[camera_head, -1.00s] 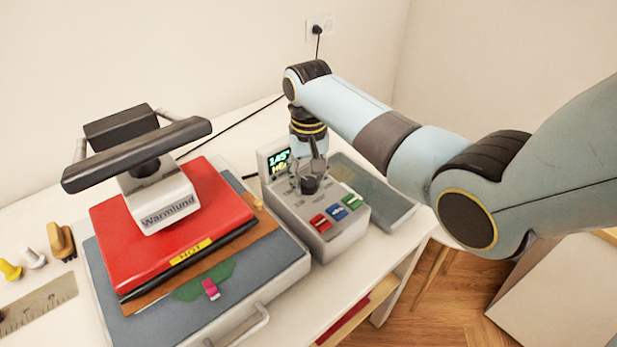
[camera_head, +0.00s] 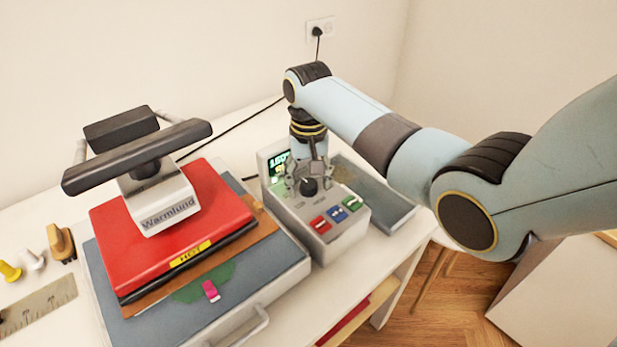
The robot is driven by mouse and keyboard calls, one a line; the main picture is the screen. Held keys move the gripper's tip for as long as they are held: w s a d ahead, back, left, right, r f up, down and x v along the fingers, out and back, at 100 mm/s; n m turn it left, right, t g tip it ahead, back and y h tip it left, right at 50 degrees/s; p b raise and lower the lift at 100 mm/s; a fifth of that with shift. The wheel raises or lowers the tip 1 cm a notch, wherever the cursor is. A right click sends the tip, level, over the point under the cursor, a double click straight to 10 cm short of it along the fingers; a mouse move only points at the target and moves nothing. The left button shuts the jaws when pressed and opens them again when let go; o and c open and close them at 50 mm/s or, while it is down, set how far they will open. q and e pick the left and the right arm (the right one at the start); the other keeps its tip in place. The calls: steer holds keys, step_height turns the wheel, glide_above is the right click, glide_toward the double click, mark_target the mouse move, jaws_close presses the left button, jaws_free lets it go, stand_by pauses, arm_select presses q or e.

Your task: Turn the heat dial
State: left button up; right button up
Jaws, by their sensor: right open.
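The heat dial (camera_head: 309,187) is a dark round knob on top of the grey control box (camera_head: 326,242). My right gripper (camera_head: 309,183) points down over the box with its fingers spread apart around the dial. Whether a finger touches the dial cannot be told. The green display (camera_head: 278,163) behind the dial is partly hidden by my gripper and its digits cannot be read. My left gripper is not in view.
The red heat press (camera_head: 190,220) with its dark handle stands left of the box. A grey flat pad (camera_head: 372,197) lies right of the box. A ruler (camera_head: 38,303) lies at the left.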

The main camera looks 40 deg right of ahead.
mark_target(309, 183)
step_height(309, 183, up, 12)
stand_by(0.5)
stand_by(0.4)
